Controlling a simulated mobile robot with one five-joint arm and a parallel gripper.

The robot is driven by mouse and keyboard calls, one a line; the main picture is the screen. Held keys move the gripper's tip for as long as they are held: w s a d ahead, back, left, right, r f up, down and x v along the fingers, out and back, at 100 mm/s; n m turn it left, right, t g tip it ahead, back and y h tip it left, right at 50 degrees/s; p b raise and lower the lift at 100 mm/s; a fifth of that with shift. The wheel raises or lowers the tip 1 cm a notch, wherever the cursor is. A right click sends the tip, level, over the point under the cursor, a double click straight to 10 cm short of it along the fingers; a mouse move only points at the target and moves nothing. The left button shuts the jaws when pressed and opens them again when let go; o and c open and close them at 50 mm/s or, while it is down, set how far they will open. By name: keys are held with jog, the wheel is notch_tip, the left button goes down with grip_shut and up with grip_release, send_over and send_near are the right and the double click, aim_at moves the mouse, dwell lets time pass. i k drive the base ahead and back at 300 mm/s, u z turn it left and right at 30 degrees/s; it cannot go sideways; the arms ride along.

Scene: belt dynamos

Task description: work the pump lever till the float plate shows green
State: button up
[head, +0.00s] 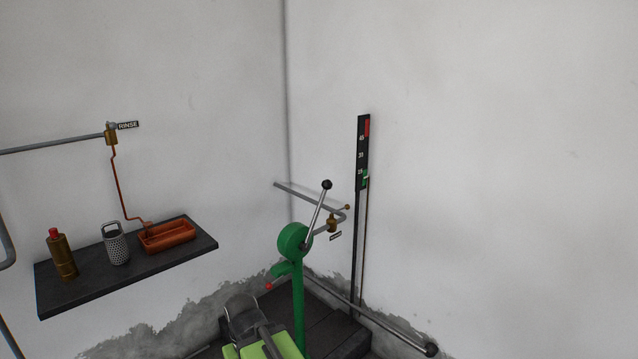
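The pump lever (317,212) is a grey rod with a black ball knob, standing up and tilted slightly right. It joins a round green pump head (291,241) on a green post (298,312). Behind it on the right wall is a tall black gauge (362,150) with white numbers. It has a red patch (367,128) at the top and a green patch (365,180) with a small pale mark lower down. I cannot tell which part is the float plate. Lime-green and grey parts of my own arm show at the bottom; no gripper fingers show, and nothing touches the lever.
A "RINSE" valve (110,135) is above. A grey rod with a dark round end (431,349) slants low right. A brass valve (332,224) sits behind the lever.

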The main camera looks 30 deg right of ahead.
aim_at(304, 246)
jog(key=u, duration=0.05)
jog(key=i, duration=0.95)
jog(key=z, duration=0.05)
